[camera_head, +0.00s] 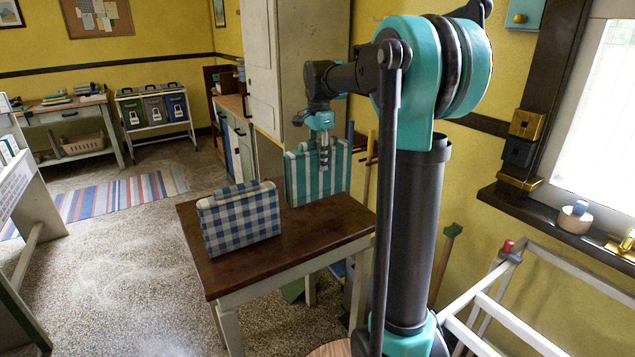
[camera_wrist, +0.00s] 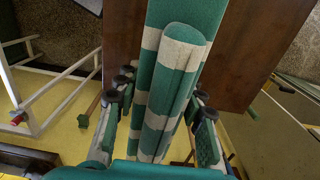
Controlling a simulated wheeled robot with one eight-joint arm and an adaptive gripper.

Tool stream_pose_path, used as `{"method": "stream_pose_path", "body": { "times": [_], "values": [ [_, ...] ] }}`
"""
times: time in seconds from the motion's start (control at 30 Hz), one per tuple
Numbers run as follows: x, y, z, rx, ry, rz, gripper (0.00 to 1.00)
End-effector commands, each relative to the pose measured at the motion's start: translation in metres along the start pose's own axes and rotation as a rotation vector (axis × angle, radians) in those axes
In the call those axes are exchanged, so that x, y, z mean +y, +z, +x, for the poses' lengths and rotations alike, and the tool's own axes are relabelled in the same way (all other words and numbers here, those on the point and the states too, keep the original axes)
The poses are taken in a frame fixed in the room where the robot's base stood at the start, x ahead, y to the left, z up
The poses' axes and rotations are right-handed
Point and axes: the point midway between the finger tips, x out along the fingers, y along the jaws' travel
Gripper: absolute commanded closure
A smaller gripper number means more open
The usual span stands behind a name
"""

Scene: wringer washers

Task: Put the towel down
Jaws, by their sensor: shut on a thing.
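A green-and-white striped folded towel (camera_head: 300,178) hangs upright at the back edge of the brown wooden table (camera_head: 225,272). My gripper (camera_head: 324,160) is shut on its top from above. In the wrist view the striped towel (camera_wrist: 180,75) runs between the two fingers of my gripper (camera_wrist: 162,98), with the dark table top (camera_wrist: 237,60) below. I cannot tell whether its lower edge touches the table. A blue-and-white checked folded towel (camera_head: 240,222) stands upright on the table, in front and to the left of the striped one.
The table's front and right parts are bare. A white rack (camera_head: 520,265) stands at the right below the window sill (camera_head: 560,220). A tall pale cabinet (camera_head: 295,70) rises behind the table. Open speckled floor (camera_head: 110,270) with a striped rug (camera_head: 115,195) lies to the left.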

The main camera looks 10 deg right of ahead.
Motion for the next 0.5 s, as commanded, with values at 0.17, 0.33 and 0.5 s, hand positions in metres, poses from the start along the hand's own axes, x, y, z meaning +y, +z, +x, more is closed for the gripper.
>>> {"method": "stream_pose_path", "body": {
  "times": [0.17,0.33,0.5],
  "values": [
    [0.0,0.0,0.03,0.0,0.0,0.0,0.86],
    [0.0,0.0,0.04,0.0,0.0,0.0,0.86],
    [-0.001,0.0,0.058,0.0,0.0,0.0,0.86]
  ]
}}
